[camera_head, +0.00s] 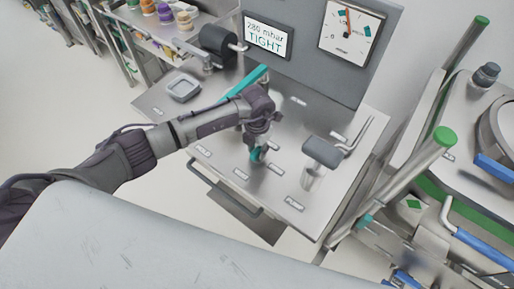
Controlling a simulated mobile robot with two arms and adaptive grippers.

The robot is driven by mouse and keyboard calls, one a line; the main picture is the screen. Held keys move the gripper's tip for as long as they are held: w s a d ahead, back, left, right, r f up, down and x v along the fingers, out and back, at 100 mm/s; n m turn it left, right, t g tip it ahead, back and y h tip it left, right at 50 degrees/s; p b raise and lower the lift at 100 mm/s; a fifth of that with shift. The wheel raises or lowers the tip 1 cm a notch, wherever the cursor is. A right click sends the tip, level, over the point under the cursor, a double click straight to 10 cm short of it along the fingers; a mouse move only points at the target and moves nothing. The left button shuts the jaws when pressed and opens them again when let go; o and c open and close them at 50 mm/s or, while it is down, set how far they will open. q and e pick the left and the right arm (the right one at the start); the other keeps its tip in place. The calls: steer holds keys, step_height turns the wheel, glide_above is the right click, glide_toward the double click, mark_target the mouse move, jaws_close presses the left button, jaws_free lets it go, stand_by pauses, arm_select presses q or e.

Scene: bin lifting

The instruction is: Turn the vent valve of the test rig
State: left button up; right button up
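The test rig (165,104) is a metal bench with an upright grey panel (300,62). Its screen (265,37) reads about "280 mbar" and "TIGHT" in green. My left gripper (258,146) points down over the middle of the bench top, at a small teal knob (257,156), which may be the vent valve. The gripper hides much of the knob, and I cannot tell whether its fingers grip it. My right gripper is out of view.
A teal bar (247,79) stands behind my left wrist. A grey block (322,152) on a clear stem and a bent metal rod (358,136) are to the right. A small tray (183,88) lies at left. A cart with green-capped posts (444,137) stands at right.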

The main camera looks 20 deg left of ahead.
arm_select(q)
jaws_close()
steer(key=shift+f+m+b, duration=0.1)
steer(key=shift+m+b, duration=0.5)
steer(key=shift+b, duration=0.3)
steer(key=m+b, duration=1.4)
steer(key=b, duration=0.3)
steer(key=shift+f, duration=0.1)
steer(key=shift+r+m+b, duration=0.25)
steer(key=shift+m+b, duration=1.15)
steer(key=shift+b, duration=0.25)
steer(key=shift+o, duration=2.2)
jaws_free()
